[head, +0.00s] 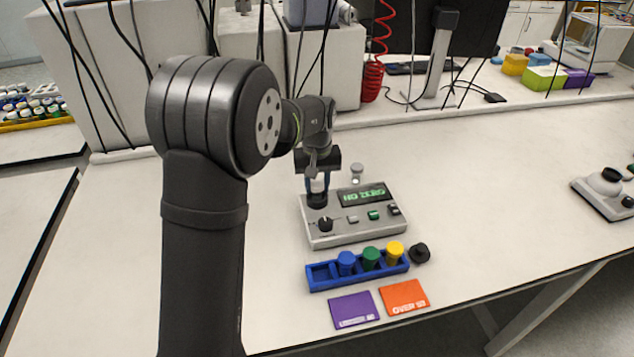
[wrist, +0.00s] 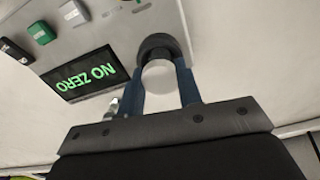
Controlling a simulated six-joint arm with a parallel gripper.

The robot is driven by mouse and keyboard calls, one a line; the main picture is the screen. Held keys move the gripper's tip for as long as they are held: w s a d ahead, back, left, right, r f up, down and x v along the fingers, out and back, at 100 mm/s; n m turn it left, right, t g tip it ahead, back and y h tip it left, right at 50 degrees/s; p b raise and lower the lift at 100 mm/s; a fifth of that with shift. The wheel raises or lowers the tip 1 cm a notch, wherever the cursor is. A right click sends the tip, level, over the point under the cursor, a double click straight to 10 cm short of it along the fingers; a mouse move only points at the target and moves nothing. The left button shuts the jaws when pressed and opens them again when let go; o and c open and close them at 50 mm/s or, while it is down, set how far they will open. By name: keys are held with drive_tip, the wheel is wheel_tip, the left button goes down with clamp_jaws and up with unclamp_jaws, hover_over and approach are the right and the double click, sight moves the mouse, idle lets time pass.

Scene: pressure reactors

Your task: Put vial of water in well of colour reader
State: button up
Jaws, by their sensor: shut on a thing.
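The colour reader (head: 335,232) is a grey box on the bench, and its green display (head: 363,195) reads NO ZERO. Its dark round well (head: 317,200) is at the back left of its top. My gripper (head: 317,188) points down over this well. In the wrist view, the blue fingers of my gripper (wrist: 160,85) are shut on a vial with a pale round top (wrist: 158,77), which I take as the vial of water. The vial lines up with the dark ring of the well (wrist: 158,44). How deep it sits is hidden.
A blue rack (head: 358,276) in front holds blue, green and yellow capped vials; its left end is empty. A black cap-like piece (head: 420,253) lies beside it. Purple (head: 354,309) and orange (head: 405,297) cards lie nearest. A small clear container (head: 356,174) stands behind the reader.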

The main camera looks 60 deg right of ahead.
drive_tip(key=shift+f, duration=0.15)
drive_tip(key=o, duration=1.5)
drive_tip(key=shift+r, duration=3.5)
drive_tip(key=shift+f, duration=0.1)
wheel_tip(320, 180, down, 7)
drive_tip(key=shift+r, duration=0.1)
drive_tip(key=shift+r, duration=0.1)
